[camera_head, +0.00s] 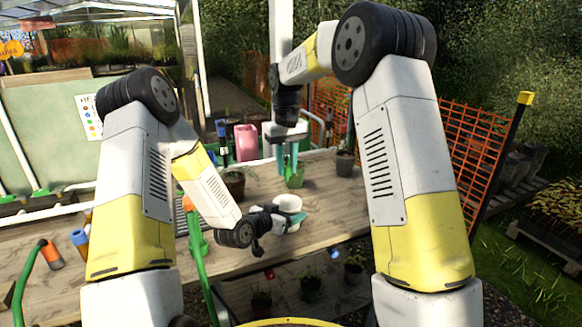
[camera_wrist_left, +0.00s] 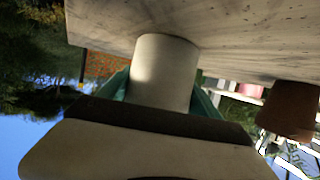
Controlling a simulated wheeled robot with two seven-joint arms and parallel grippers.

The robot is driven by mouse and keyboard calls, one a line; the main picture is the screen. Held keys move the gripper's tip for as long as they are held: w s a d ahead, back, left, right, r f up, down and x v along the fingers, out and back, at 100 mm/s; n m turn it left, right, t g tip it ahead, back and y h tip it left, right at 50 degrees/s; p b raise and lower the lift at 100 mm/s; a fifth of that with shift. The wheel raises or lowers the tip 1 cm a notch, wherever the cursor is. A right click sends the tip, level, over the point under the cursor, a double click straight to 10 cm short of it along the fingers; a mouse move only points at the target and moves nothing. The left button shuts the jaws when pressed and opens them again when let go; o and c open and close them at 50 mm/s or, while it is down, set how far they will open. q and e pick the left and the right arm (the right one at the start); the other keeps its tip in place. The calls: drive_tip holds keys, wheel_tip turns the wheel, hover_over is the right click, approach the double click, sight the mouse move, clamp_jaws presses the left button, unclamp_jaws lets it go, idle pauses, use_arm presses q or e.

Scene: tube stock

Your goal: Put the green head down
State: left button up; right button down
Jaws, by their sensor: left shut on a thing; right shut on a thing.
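The green head (camera_head: 295,180) is a small flared green piece at the back of the wooden bench (camera_head: 328,200). My right gripper (camera_head: 288,168) points straight down with its teal fingers shut on it. I cannot tell whether its underside touches the bench. My left gripper (camera_head: 288,218) is shut on a white cup-like cylinder (camera_head: 288,203) nearer the bench's front edge. In the left wrist view the white cylinder (camera_wrist_left: 163,72) sits between the teal fingers, with the bench top (camera_wrist_left: 240,35) above it in the tilted picture.
A dark potted plant (camera_head: 235,185) stands left of the green head, a pink can (camera_head: 246,143) behind, and another pot (camera_head: 345,163) to the right. Green hose pieces (camera_head: 197,245) are at the left. Bare bench lies right of the white cylinder.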

wheel_tip(320, 180, down, 10)
drive_tip(key=shift+r, duration=0.2)
idle(0.4)
drive_tip(key=c, duration=1.1)
unclamp_jaws()
drive_tip(key=shift+r, duration=3.55)
use_arm(q)
drive_tip(key=o, duration=1.4)
drive_tip(key=shift+o, duration=0.2)
